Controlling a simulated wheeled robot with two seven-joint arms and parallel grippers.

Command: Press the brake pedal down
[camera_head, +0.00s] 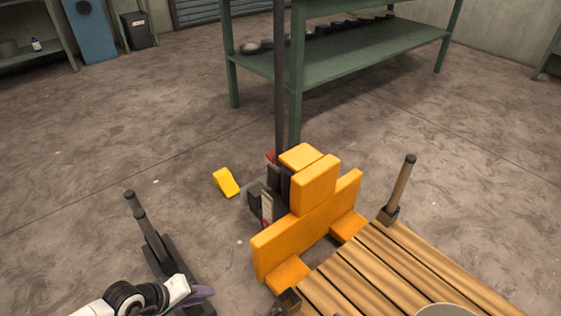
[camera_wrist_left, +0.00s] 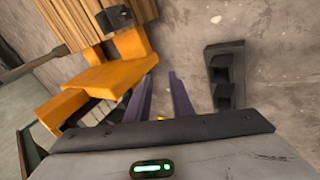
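A small yellow wedge-like block (camera_head: 226,182) sits low beside the machine's dark unit; it may be the brake pedal, but I cannot tell for sure. A dark base with two upright levers (camera_head: 155,245) stands on the floor left of the orange machine (camera_head: 305,220). It also shows at the right of the left wrist view (camera_wrist_left: 225,75). My left gripper (camera_head: 203,292), with purple fingers, is low at the bottom, right beside the lever base. In the left wrist view (camera_wrist_left: 160,80) its fingers are apart with nothing between them. My right gripper is not in view.
A slatted wooden platform (camera_head: 375,265) with a dark-topped post (camera_head: 401,185) adjoins the orange machine. A dark vertical pole (camera_head: 279,90) rises behind it. A green shelf table (camera_head: 350,60) stands at the back. The floor at left is mostly clear.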

